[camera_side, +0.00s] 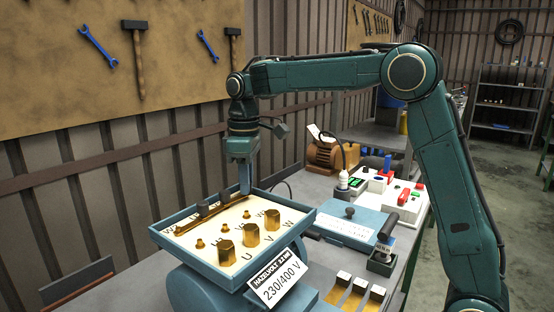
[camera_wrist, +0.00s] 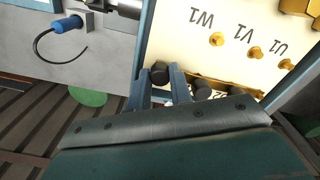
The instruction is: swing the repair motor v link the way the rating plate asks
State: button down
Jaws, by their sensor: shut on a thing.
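The repair motor's open blue terminal box (camera_side: 301,226) has a cream board with three large brass hex posts (camera_side: 251,234) marked U, V, W and smaller brass studs (camera_side: 246,214). Brass links (camera_side: 185,222) lie along its back edge with black knobs (camera_side: 202,208). My gripper (camera_side: 245,188) reaches down at the back right of the board. In the wrist view, it is shut on the end black knob (camera_wrist: 160,73), on the W1 side; two other knobs (camera_wrist: 203,89) are beside it. I cannot read that link's letter.
A blue-lidded case (camera_side: 350,226), a white panel with red and green parts (camera_side: 402,192) and a dark handled tool (camera_side: 384,250) stand on the bench to the right. A corrugated wall stands behind.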

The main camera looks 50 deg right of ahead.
jog(key=shift+w+n, duration=0.45)
jog(key=shift+n, duration=0.45)
jog(key=c, duration=1.3)
grip_release()
jog(key=shift+o, duration=0.2)
jog(key=shift+r, duration=0.15)
notch_tip(320, 180, up, 14)
jog(key=shift+f, duration=0.25)
